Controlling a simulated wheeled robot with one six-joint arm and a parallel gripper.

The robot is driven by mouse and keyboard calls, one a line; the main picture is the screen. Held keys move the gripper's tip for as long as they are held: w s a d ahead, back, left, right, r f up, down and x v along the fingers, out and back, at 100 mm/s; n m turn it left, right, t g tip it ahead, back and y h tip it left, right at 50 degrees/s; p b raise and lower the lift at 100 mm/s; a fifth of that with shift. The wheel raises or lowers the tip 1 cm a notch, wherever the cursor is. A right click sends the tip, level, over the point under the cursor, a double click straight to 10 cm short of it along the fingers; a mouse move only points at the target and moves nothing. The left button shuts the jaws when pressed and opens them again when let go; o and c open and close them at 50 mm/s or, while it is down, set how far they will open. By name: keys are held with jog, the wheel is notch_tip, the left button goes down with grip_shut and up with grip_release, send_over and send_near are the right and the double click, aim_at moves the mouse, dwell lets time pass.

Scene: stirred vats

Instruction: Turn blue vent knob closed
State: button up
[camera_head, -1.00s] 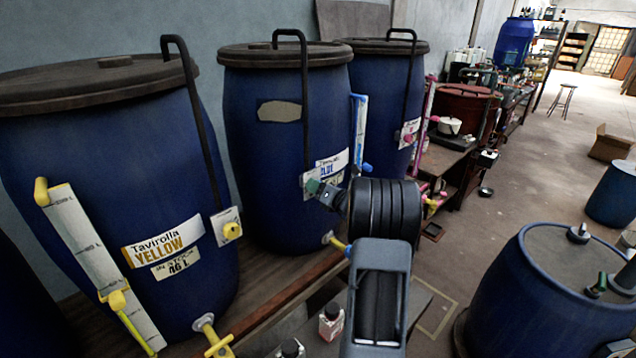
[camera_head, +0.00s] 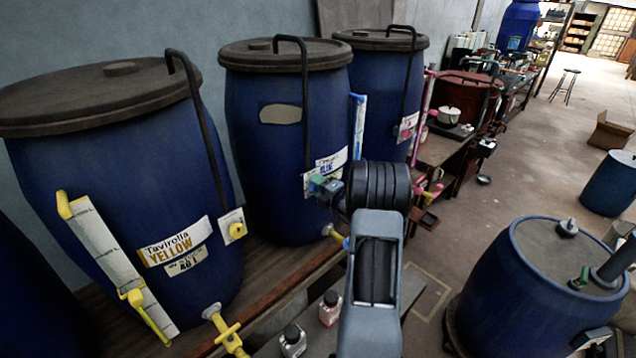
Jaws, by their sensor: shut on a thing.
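The blue vat (camera_head: 265,150), a dark blue drum labelled as blue, stands in the middle of the row on the bench. Its label (camera_head: 331,161) and a small white plate sit on its front right side. My gripper (camera_head: 320,186) is at that plate, shut on the blue vent knob. The knob is mostly hidden by the jaws, so I cannot read its angle. My dark arm links fill the lower middle and cover part of the vat's right side.
The yellow vat (camera_head: 110,170) stands at left with a yellow knob (camera_head: 237,230) and gauge. A third vat (camera_head: 385,85) with a pink knob is behind right. Small bottles (camera_head: 330,308) stand low beside my arm. A blue drum (camera_head: 540,280) stands at right; floor beyond is open.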

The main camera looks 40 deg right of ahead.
jog(key=shift+m+p, duration=0.3)
jog(key=shift+m, duration=0.3)
jog(key=o, duration=0.9)
jog(key=s+b, duration=0.1)
jog(key=s, duration=0.3)
jog(key=s+d+b, duration=0.1)
jog(key=s, duration=0.4)
jog(key=s+d+b, duration=0.1)
jog(key=s, duration=0.3)
jog(key=shift+s, duration=0.35)
